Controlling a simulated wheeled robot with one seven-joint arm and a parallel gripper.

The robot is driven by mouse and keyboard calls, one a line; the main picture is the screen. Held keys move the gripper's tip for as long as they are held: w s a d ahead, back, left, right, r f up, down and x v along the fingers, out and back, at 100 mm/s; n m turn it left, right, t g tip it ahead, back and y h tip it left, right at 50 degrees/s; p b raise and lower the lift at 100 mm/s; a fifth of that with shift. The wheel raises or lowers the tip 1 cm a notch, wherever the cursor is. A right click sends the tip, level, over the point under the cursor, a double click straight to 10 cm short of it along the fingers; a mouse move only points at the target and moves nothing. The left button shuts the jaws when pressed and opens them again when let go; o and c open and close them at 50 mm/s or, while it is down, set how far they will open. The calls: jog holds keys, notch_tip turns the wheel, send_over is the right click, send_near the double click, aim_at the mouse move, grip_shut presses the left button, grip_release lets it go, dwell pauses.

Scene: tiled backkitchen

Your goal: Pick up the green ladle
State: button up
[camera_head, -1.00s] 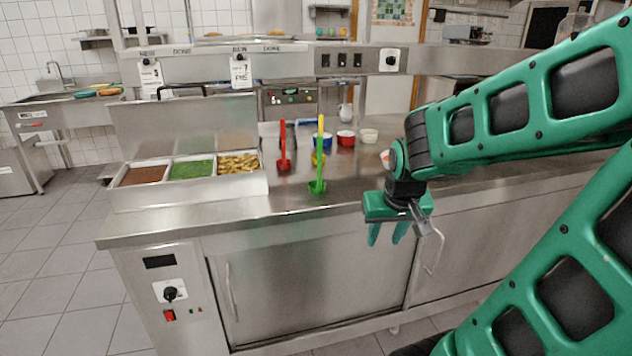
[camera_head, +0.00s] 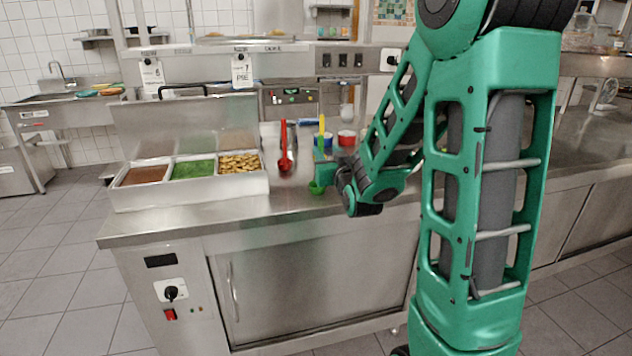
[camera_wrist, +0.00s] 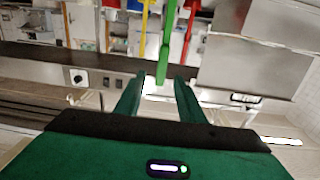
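The green ladle stands on the steel counter, its bowl (camera_head: 316,187) near the front edge in the head view. My gripper is open and the fingers stand apart. I cannot tell whether the handle is in depth between the fingers or just beyond them.
A red ladle (camera_head: 284,160) stands left of the green one, and a yellow ladle (camera_head: 321,125) stands close behind it. A steel food container (camera_head: 187,198) with several filled compartments is on the left. A red cup (camera_head: 346,138) stands behind my arm.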

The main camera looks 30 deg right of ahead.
aim_at(322, 145)
jog(key=x, duration=0.4)
jog(key=shift+w+d, duration=0.1)
jog(key=shift+w, duration=0.2)
jog(key=x, duration=0.5)
jog(key=shift+w+r, duration=0.3)
jog(key=shift+w, duration=0.15)
grip_shut()
